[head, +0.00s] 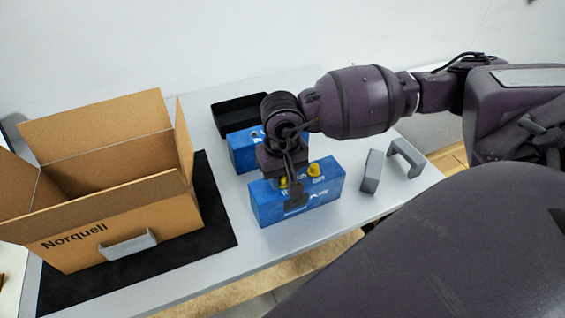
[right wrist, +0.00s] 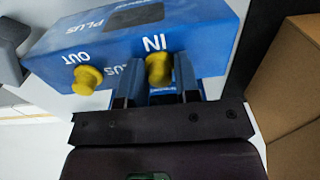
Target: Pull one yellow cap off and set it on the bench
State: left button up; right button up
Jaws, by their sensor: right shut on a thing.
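A blue analyser (head: 325,188) stands on the bench (head: 290,238) with two yellow caps on it. My right gripper (head: 293,192) reaches down from above at its left part. In the right wrist view, the right gripper (right wrist: 158,90) is shut on the yellow cap (right wrist: 159,68) beside the "IN" label. That cap is at its port; whether it is still fully seated cannot be told. The other yellow cap (right wrist: 87,79), by the "OUT" label, is untouched and also shows in the head view (head: 314,169). My left gripper is not in view.
A second blue unit (head: 240,150) and a black tray (head: 238,113) stand behind. Grey brackets (head: 372,170) are at the right. An open cardboard box (head: 150,222) sits on a black mat (head: 215,228) at the left. The bench's front strip is clear.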

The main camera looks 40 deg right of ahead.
aim_at(282, 177)
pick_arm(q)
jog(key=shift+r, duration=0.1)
pick_arm(e)
jog(key=shift+s, duration=0.1)
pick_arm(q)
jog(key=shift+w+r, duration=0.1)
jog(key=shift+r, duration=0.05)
pick_arm(e)
jog(key=shift+r, duration=0.4)
pick_arm(q)
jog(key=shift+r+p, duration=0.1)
jog(key=shift+p, duration=0.2)
pick_arm(e)
jog(key=shift+r, duration=0.15)
jog(key=shift+r, duration=0.25)
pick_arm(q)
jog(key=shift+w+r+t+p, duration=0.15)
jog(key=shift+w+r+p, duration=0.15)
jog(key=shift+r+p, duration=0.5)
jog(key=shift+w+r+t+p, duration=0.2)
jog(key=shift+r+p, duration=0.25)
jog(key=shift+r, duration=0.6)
pick_arm(e)
jog(key=shift+r, duration=3.2)
